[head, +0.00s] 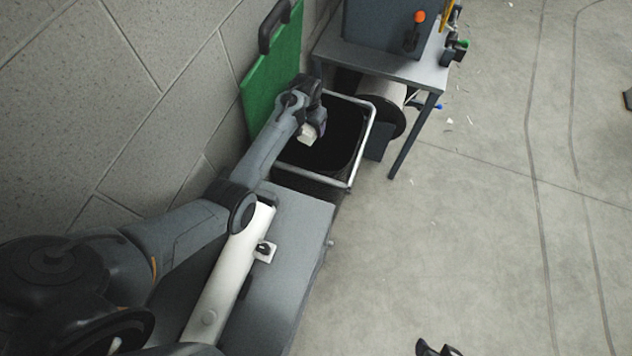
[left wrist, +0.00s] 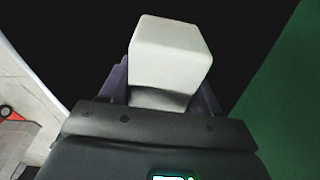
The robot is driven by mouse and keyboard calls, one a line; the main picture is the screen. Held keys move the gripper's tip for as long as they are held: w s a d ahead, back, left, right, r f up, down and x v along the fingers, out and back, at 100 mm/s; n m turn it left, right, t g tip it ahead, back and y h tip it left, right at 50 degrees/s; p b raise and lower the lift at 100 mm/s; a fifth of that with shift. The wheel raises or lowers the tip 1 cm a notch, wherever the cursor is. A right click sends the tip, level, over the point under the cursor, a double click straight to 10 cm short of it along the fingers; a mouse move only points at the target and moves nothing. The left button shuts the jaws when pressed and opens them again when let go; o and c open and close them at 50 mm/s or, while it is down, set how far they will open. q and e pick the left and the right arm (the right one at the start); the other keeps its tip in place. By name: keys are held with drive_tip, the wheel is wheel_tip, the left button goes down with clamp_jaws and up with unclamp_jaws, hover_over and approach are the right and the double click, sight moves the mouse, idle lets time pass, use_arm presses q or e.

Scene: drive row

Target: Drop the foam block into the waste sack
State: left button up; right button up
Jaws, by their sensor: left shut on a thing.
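The foam block (head: 308,133) is a small off-white block held in my left gripper (head: 312,122). In the left wrist view the foam block (left wrist: 172,55) sits between the two fingers of the left gripper (left wrist: 160,90), with the dark sack interior behind it. The waste sack (head: 322,160) is black and hangs open in a pale metal frame (head: 365,140). In the head view the block shows over the sack's opening, toward its left side; its exact height above the rim is hard to tell. My right gripper shows at most as a dark tip at the bottom edge.
A green board (head: 272,70) leans on the block wall behind the sack. A grey table (head: 385,62) with a dark box and small handled items stands beyond it. Floor at right is mostly clear.

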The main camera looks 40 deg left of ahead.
use_arm(q)
drive_tip(key=shift+f, duration=0.25)
drive_tip(key=o, duration=1.1)
drive_tip(key=shift+r, duration=0.15)
drive_tip(key=r, duration=0.3)
drive_tip(key=r+p, duration=0.1)
drive_tip(key=r, duration=0.2)
drive_tip(key=s+r+p, duration=0.1)
drive_tip(key=r, duration=0.2)
drive_tip(key=shift+d+r, duration=0.1)
drive_tip(key=shift+s+r, duration=0.15)
drive_tip(key=shift+r, duration=0.5)
